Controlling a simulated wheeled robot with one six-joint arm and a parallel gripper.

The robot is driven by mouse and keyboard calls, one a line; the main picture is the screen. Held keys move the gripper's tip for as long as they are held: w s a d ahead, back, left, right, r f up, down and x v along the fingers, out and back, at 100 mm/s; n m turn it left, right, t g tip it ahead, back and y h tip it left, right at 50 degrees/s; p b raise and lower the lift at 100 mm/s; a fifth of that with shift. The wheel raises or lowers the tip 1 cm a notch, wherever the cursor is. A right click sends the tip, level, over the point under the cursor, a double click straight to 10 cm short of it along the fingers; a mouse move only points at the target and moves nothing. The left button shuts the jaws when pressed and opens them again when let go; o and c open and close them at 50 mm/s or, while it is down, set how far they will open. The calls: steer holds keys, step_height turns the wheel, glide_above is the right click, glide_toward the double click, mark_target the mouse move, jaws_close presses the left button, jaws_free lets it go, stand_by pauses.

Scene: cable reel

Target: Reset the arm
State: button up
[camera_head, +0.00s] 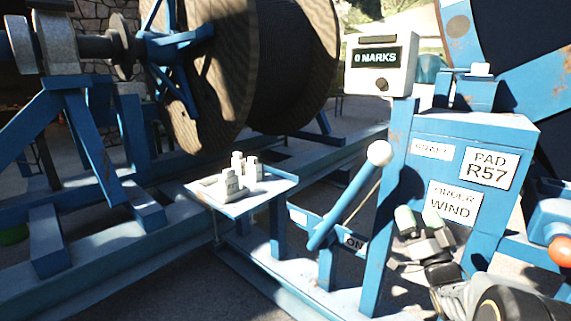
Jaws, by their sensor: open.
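My gripper (421,221) is at the lower right, its two pale green fingertips apart with nothing between them. It is in front of the blue control stand (394,186), overlapping the lower left of the "ORDER WIND" label (455,203). Whether it touches the stand cannot be told. My arm runs from it to the bottom right corner. The large wooden cable reel (205,85) stands in its blue frame at the upper left, well away from my gripper. A blue lever with a white ball knob (379,153) slants upward to the left of my gripper.
A counter box (380,66) reading "0 MARKS" sits atop the stand. A small blue side tray (262,190) holds several pale blocks. An "ON" label (354,243) is by the lever's base. An orange knob (562,250) is at the right edge. Blue beams cross the floor.

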steer(key=a+r+m+g+h+p, duration=0.2)
steer(key=a+r+g+h+p, duration=0.4)
steer(key=g+p, duration=0.4)
steer(key=s+a+n+g+p, duration=0.1)
steer(key=s+a+g+p, duration=0.2)
steer(key=s, duration=0.3)
steer(key=s+a+n+g+y+p, duration=0.1)
steer(key=s+a+g+p, duration=0.1)
steer(key=s+g+p, duration=0.2)
steer(key=s+a+n+g+p, duration=0.2)
steer(key=s+a+g+p, duration=0.1)
steer(key=s, duration=0.5)
steer(key=shift+a+f+g+y+p, duration=0.3)
steer(key=shift+a+g+p, duration=0.05)
steer(key=shift+g+p, duration=0.3)
